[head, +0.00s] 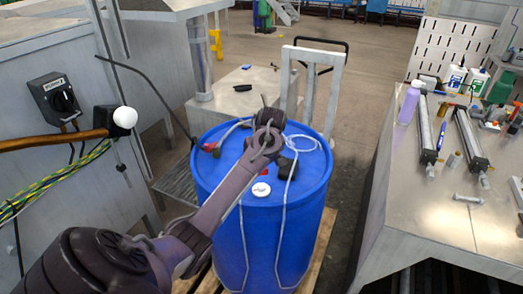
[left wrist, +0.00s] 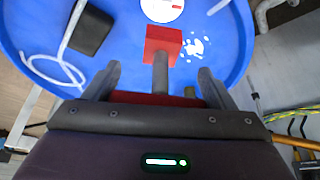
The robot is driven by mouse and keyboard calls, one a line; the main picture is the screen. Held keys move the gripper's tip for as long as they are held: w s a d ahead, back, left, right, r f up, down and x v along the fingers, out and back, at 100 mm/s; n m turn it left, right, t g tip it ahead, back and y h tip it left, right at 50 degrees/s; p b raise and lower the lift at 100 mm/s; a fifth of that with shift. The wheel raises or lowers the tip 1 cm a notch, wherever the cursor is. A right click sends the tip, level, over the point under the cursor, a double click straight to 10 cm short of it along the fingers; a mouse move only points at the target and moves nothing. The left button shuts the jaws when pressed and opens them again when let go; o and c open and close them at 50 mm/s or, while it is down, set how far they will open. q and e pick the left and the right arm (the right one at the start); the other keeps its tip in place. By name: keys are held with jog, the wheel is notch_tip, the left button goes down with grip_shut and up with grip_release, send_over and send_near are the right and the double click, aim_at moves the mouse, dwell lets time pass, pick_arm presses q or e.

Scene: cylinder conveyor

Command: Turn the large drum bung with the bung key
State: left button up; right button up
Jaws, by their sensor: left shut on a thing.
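The blue drum (head: 205,180) stands upright on a wooden pallet. Its top also fills much of the left wrist view (left wrist: 120,45). My left gripper (left wrist: 160,76) is over the drum top, its two fingers spread around the red handle (left wrist: 150,99) of what looks like the bung key. A grey shaft (left wrist: 160,72) runs from it to a red block (left wrist: 163,40) at the drum top; whether it is seated in the bung is unclear. A white round cap (head: 261,189) lies just beyond that block. In the head view my wrist hides the fingers. My right gripper is out of view.
A black box (head: 286,168) and a pale hose (head: 304,147) lie on the drum top. A grey trolley (head: 330,90) stands behind it. A metal workbench (head: 440,215) with tools and bottles is at right, a control cabinet (head: 40,160) at left.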

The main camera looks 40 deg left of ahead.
pick_arm(q)
jog(key=shift+d, duration=0.15)
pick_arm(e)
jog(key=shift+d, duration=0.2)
pick_arm(q)
jog(key=shift+f, duration=0.45)
notch_tip(320, 180, down, 2)
jog(key=shift+f+b, duration=0.1)
jog(key=shift+b, duration=0.4)
jog(key=shift+f+b, duration=0.35)
jog(key=shift+f, duration=0.75)
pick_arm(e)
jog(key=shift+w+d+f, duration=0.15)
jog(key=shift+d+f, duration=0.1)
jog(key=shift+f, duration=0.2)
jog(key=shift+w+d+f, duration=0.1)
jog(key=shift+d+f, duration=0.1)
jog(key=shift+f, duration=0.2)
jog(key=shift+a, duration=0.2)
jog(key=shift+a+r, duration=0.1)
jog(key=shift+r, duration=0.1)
